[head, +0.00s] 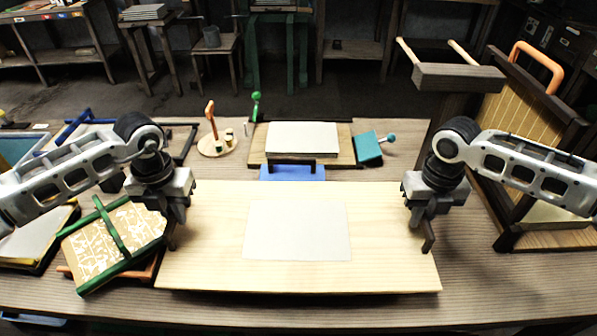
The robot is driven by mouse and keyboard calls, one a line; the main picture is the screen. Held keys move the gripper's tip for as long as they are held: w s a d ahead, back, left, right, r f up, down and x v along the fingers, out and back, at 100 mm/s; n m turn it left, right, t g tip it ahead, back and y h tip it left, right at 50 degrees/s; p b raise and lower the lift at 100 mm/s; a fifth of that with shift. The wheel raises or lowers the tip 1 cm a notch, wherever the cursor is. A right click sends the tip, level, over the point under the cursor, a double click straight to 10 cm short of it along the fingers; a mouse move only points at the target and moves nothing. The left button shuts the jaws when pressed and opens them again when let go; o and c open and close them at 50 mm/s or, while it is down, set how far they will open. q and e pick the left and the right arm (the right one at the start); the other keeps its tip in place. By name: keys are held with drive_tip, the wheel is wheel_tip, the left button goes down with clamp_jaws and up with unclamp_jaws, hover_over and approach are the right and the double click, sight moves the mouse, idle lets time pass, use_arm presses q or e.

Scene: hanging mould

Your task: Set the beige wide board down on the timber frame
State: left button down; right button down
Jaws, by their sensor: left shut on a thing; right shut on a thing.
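The beige wide board (200,265) spans the middle of the bench, roughly level, with a pale grey sheet (297,230) on top. My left gripper (172,232) is shut on its left edge. My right gripper (427,235) is shut on its right edge. A dark shadow line runs under the front edge, but I cannot tell how far the board is above what lies below. I cannot pick out the timber frame with certainty; the area under the board is hidden.
A green-framed patterned panel (110,240) lies close to the board's left side. Behind the board are a white stack (302,138) on a wooden base, a blue thing (292,173) and a teal block (368,149). A dark wooden rack (510,200) stands at right. The bench front (300,310) is clear.

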use_arm(q)
drive_tip(key=shift+r, duration=0.2)
use_arm(e)
drive_tip(key=shift+r, duration=0.15)
